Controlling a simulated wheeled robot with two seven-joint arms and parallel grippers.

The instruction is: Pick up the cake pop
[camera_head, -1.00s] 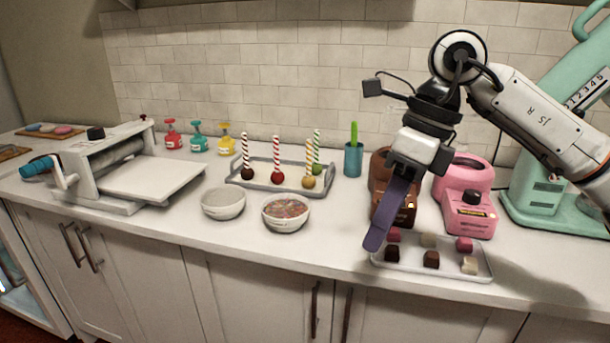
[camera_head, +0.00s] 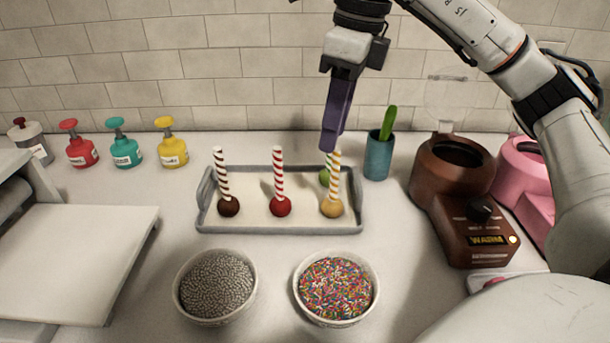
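Several cake pops with striped sticks stand on a grey-rimmed tray (camera_head: 280,228). A dark brown cake pop (camera_head: 228,207) is at the left, a red cake pop (camera_head: 280,207) in the middle and a yellow cake pop (camera_head: 332,207) at the right. A green cake pop (camera_head: 324,177) is behind the yellow one, partly hidden by it. My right gripper (camera_head: 332,142) points down just above the tops of the yellow and green pops' sticks. Its purple fingers show edge-on, so their gap is hidden. My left gripper is not in view.
Bowls of dark sprinkles (camera_head: 217,286) and coloured sprinkles (camera_head: 336,290) stand in front of the tray. A teal cup (camera_head: 378,158) with a green tool and a brown melting pot (camera_head: 455,185) are at the right. Pump bottles (camera_head: 125,150) stand at the back left.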

